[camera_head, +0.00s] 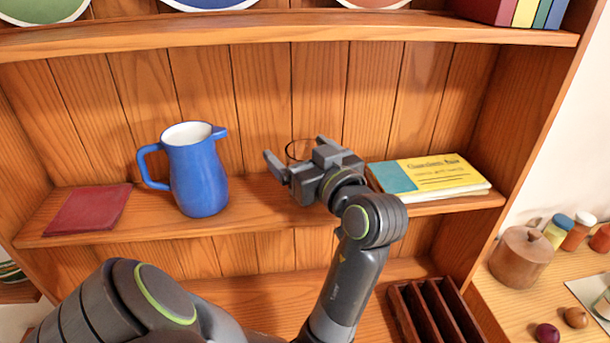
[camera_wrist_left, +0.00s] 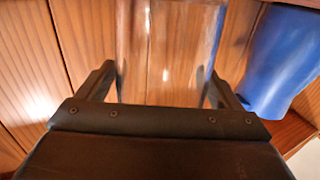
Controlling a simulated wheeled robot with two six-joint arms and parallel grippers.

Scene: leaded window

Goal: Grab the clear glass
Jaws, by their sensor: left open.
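The clear glass (camera_wrist_left: 168,45) stands between the two fingers of my left gripper (camera_wrist_left: 162,85) in the left wrist view. It is transparent, with wood planks showing through it. In the head view only a thin dark rim of the glass (camera_head: 290,148) shows, behind my left gripper (camera_head: 297,153), which hides most of it. My left gripper is open, with a finger on each side of the glass. I cannot tell whether either finger touches it. My right gripper is in neither view.
A blue jug (camera_head: 197,175) stands left of the gripper on the same shelf (camera_head: 258,205) and in the wrist view (camera_wrist_left: 283,60). A red book (camera_head: 90,209) lies at far left, a yellow and teal book (camera_head: 432,174) close at right. The upper shelf (camera_head: 290,30) overhangs.

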